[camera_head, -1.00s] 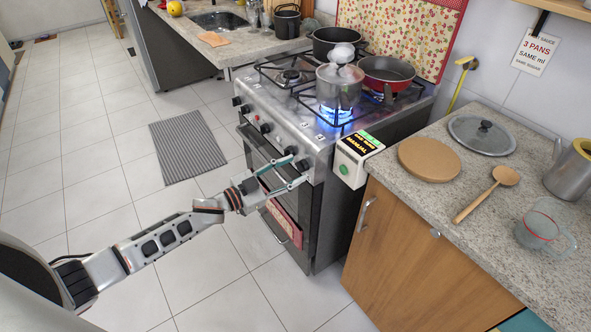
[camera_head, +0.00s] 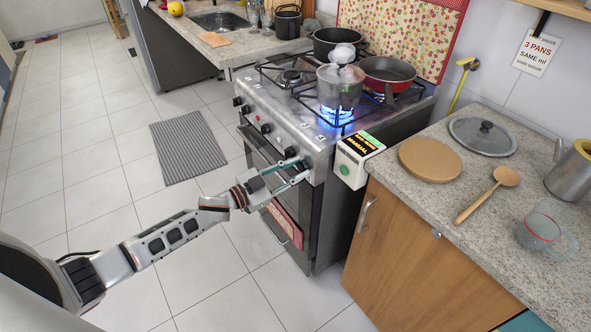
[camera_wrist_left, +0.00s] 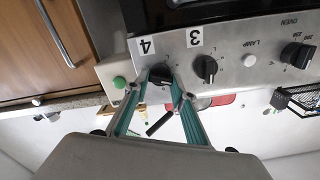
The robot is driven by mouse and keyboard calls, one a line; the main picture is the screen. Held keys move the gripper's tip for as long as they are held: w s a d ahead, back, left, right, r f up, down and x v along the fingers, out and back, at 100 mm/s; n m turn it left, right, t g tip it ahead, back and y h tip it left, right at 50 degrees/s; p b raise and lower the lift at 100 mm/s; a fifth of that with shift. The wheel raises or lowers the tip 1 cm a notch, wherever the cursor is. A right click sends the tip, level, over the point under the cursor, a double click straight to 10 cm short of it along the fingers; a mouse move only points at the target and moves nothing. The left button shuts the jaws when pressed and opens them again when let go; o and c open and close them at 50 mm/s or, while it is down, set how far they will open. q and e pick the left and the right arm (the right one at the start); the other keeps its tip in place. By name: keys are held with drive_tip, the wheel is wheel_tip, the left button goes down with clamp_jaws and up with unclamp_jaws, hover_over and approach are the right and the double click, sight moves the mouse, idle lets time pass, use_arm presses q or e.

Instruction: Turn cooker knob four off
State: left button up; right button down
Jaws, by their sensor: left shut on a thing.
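The cooker (camera_head: 300,118) has a row of dark knobs along its sloping steel front. Knob four (camera_wrist_left: 158,90) is the dark knob below the label 4 in the left wrist view, partly covered by my fingers. My left gripper (camera_head: 302,170) is at the right end of the knob row, its fingers on both sides of knob four. It also shows in the left wrist view (camera_wrist_left: 161,76), shut on the knob. Knob three (camera_wrist_left: 206,68) is beside it, apart from the fingers. A blue flame (camera_head: 336,114) burns under the front right pot. My right gripper is out of view.
A steaming steel pot (camera_head: 338,86), a red pan (camera_head: 386,74) with blue flame below it and a black pot (camera_head: 335,40) stand on the hob. A white box with a green button (camera_head: 352,160) is close right of knob four. The floor in front is open.

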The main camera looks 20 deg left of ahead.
use_arm(q)
drive_tip(key=m+b, duration=0.1)
drive_tip(key=m, duration=0.5)
drive_tip(key=m+b, duration=0.1)
drive_tip(key=m, duration=0.5)
drive_tip(key=shift+s+d+f+b, duration=0.1)
drive_tip(key=shift+d+f+b, duration=0.1)
drive_tip(key=shift+b, duration=0.15)
drive_tip(key=shift+m, duration=0.7)
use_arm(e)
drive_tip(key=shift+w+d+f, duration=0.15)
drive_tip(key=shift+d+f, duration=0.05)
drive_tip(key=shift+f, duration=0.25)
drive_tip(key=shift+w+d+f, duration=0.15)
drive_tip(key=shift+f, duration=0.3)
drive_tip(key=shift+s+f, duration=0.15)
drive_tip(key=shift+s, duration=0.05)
use_arm(q)
drive_tip(key=o, duration=1.1)
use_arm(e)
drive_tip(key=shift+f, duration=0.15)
